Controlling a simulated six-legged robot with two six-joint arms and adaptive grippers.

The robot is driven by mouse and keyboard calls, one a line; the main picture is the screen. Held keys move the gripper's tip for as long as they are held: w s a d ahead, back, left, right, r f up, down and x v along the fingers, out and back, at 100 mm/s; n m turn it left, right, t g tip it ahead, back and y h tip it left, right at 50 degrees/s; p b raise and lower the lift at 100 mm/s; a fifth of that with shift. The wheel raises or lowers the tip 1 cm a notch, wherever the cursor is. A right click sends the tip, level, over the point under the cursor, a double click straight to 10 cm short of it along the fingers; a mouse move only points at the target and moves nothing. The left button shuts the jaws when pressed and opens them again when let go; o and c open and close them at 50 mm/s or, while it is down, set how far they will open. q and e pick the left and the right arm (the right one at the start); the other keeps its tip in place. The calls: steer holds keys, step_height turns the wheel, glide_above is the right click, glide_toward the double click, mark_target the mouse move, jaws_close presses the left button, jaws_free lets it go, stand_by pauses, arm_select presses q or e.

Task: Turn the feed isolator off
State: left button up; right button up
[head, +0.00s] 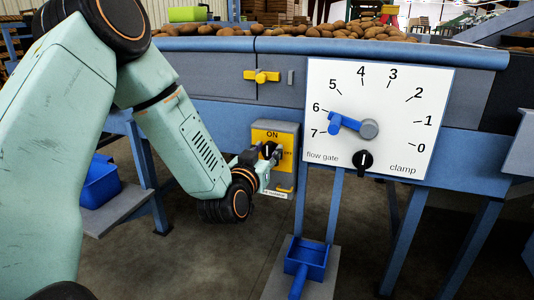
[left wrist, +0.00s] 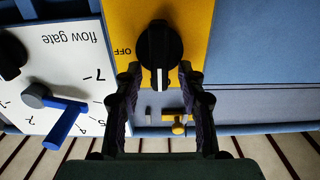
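The feed isolator is a yellow plate (head: 273,136) on a grey box, marked ON at the top and OFF at the right. Its black rotary knob (left wrist: 158,50) has a white pointer line. In the upside-down left wrist view the line points down, toward the ON side, and OFF is at the left. My left gripper (head: 269,156) is in front of the plate. In the left wrist view the gripper (left wrist: 160,72) is open, its fingertips apart on either side of the knob's lower part; contact cannot be told. My right gripper is out of view.
Right of the isolator is a white flow gate dial (head: 345,90) with a blue lever (head: 338,121) near 6 and a black clamp knob (head: 363,161) below. A yellow handle (head: 261,76) sits above. A blue scoop-like tray (head: 306,260) stands below.

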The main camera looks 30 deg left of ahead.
arm_select(q)
steer(key=shift+f, duration=0.1)
steer(key=shift+c, duration=0.3)
steer(key=shift+c, duration=0.7)
jaws_close()
steer(key=shift+d+m+p, duration=0.15)
steer(key=shift+m+p, duration=0.65)
steer(key=shift+p, duration=0.3)
steer(key=shift+w+d+f+m+p, duration=0.1)
steer(key=shift+d+f+m+p, duration=0.15)
steer(key=shift+m+p, duration=2.4)
steer(key=shift+d+f+m+p, duration=0.2)
steer(key=shift+f+m+p, duration=0.1)
steer(key=shift+m+p, duration=2.35)
steer(key=shift+w+d+f+m+p, duration=0.1)
steer(key=shift+d+f+m+p, duration=0.15)
steer(key=shift+m+p, duration=2.4)
steer(key=shift+m, duration=0.25)
